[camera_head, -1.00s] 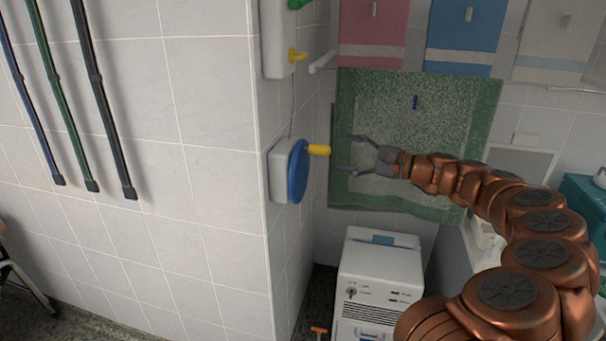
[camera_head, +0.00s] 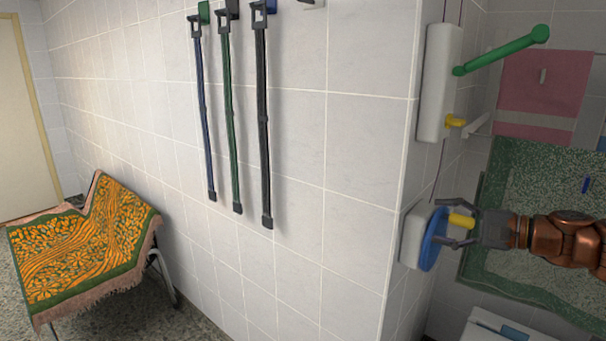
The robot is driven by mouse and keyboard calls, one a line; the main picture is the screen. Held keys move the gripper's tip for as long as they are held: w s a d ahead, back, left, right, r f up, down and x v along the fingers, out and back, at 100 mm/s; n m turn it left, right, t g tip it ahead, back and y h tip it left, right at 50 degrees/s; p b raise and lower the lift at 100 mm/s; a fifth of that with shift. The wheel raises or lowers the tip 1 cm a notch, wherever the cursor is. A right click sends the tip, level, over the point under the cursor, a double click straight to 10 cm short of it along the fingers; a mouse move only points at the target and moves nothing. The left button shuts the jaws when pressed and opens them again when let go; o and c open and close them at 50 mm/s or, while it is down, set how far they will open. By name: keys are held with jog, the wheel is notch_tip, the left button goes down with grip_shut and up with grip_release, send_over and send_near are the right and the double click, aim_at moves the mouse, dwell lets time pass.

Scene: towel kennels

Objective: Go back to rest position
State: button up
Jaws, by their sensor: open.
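My gripper (camera_head: 446,224) is at the right of the view, with its grey fingers spread open and pointing left. It overlaps the yellow knob (camera_head: 461,221) of a blue wheel (camera_head: 433,243) on a white wall box (camera_head: 409,237). One finger shows above the knob and one below it; I cannot tell whether they touch it or only line up with it. Nothing is visibly held. My copper arm comes in from the right edge.
A white wall unit with a green lever (camera_head: 500,50) and a small yellow tap (camera_head: 455,122) hangs above the wheel. A green towel (camera_head: 540,200) and pink towel (camera_head: 540,85) hang behind. A patterned cloth covers a chair (camera_head: 85,250) at left. Straps (camera_head: 230,120) hang between.

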jog(key=s+a+f+n+g+h+p, duration=0.15)
jog(key=s+a+n+g, duration=0.25)
jog(key=s+a, duration=0.45)
jog(key=s+a+f+n+g+h+p, duration=0.15)
jog(key=s+a+n+g, duration=0.35)
jog(key=a, duration=0.6)
jog(key=s+d+f+n+g+h+p, duration=0.1)
jog(key=s+d+f+h, duration=0.1)
jog(key=s, duration=0.5)
jog(key=s+d+f+g+h+p, duration=0.1)
jog(key=s+d+f+h+p, duration=0.1)
jog(key=s, duration=0.6)
jog(key=s+d+f+n+h+p, duration=0.1)
jog(key=s+d+f+h, duration=0.2)
jog(key=s, duration=0.5)
jog(key=shift+d+f+n+g+h, duration=0.35)
jog(key=shift+f+h, duration=0.4)
jog(key=shift+h, duration=0.45)
jog(key=shift+c, duration=0.4)
